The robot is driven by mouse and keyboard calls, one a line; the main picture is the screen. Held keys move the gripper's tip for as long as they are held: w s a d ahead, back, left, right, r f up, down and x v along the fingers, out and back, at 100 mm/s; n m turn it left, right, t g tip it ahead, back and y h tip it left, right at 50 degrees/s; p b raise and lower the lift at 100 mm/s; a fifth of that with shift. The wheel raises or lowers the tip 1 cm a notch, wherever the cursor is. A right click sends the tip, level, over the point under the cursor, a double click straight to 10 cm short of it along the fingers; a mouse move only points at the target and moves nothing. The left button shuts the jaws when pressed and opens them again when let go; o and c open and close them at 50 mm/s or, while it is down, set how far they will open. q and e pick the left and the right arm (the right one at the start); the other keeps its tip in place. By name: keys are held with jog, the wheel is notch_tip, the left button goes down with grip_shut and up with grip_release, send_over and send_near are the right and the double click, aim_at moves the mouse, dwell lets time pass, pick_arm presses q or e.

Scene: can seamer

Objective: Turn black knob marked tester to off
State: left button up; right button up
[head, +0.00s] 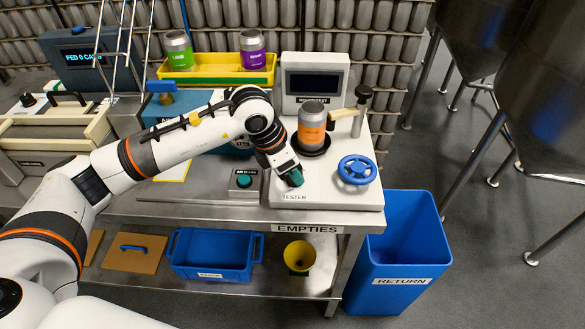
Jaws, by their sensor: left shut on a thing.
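My left gripper (293,179) reaches down to the front left corner of the white tester (330,195), just above the printed word TESTER. Its teal fingertips are shut on the black knob, which the gripper hides, so the knob's setting cannot be read. The tester carries a dark screen (314,82) at the back, a blue handwheel (357,170) at the front right and an orange-labelled can (312,125) on a black round seat. My right gripper is not in view.
A small box with a green button (243,181) sits left of my gripper. A yellow tray (217,70) holds two cans at the back. A blue return bin (400,250) stands right of the bench.

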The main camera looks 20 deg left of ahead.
pick_arm(q)
jog(key=o, duration=1)
jog(key=shift+c, duration=0.2)
jog(key=shift+r, duration=0.1)
jog(key=b+v, duration=0.1)
jog(key=v, duration=1.1)
jog(key=shift+b, duration=0.35)
